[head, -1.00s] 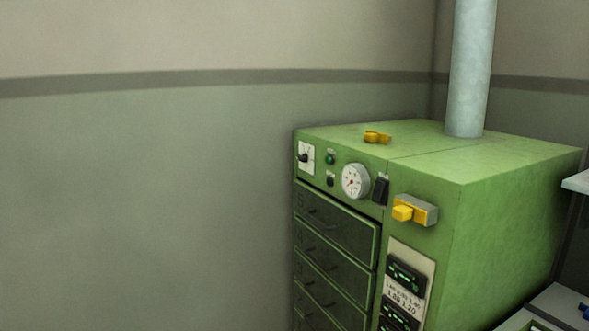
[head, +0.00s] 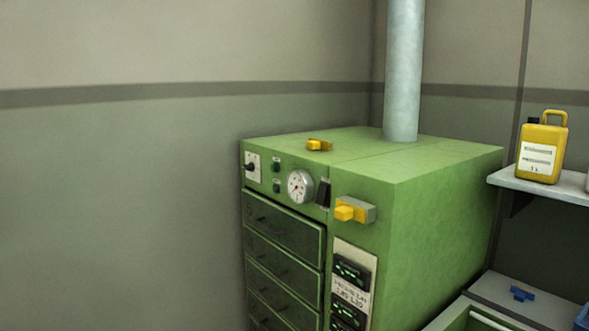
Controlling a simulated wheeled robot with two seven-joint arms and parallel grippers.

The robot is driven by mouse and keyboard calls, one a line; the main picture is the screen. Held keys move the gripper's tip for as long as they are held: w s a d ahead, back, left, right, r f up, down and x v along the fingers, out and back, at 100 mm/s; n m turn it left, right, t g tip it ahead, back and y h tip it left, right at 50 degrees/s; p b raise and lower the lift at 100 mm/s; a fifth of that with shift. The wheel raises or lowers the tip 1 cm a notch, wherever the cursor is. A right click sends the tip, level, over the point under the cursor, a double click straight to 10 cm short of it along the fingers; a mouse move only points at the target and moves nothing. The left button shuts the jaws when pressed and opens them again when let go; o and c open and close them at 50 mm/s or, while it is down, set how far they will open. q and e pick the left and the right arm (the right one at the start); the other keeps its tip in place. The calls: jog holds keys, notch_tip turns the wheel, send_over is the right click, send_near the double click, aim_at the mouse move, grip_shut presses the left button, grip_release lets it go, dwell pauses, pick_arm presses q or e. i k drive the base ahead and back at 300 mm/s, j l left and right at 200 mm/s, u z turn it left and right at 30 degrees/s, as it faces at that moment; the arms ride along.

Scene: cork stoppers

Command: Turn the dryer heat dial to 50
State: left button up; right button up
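The green dryer cabinet (head: 440,215) stands against the wall right of the middle in the head view. A black knob (head: 251,167) sits on a white plate at the upper left of its front; this looks like the heat dial, but its marks are too small to read. A round white gauge (head: 300,187) is to the right of the knob, with two small dark round fittings (head: 276,161) between them. Neither of my grippers is in view.
A yellow clip-like item (head: 319,145) lies on the dryer top near a pipe (head: 403,75). A yellow-handled block (head: 354,210) juts from the front above a display panel (head: 351,272). Drawers (head: 283,232) fill the lower front. A yellow jug (head: 541,150) stands on a right-hand shelf (head: 545,187).

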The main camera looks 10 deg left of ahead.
aim_at(250, 167)
jog(key=z, duration=1.6)
jog(key=k+j, duration=0.15)
jog(key=j, duration=0.2)
jog(key=k+j, duration=0.2)
jog(key=j, duration=0.2)
jog(key=k+j, duration=0.15)
jog(key=j, duration=0.2)
jog(key=k+j, duration=0.15)
jog(key=j, duration=0.25)
jog(key=k+j, duration=0.2)
jog(key=j, duration=0.15)
jog(key=k+j, duration=0.15)
jog(key=j, duration=0.2)
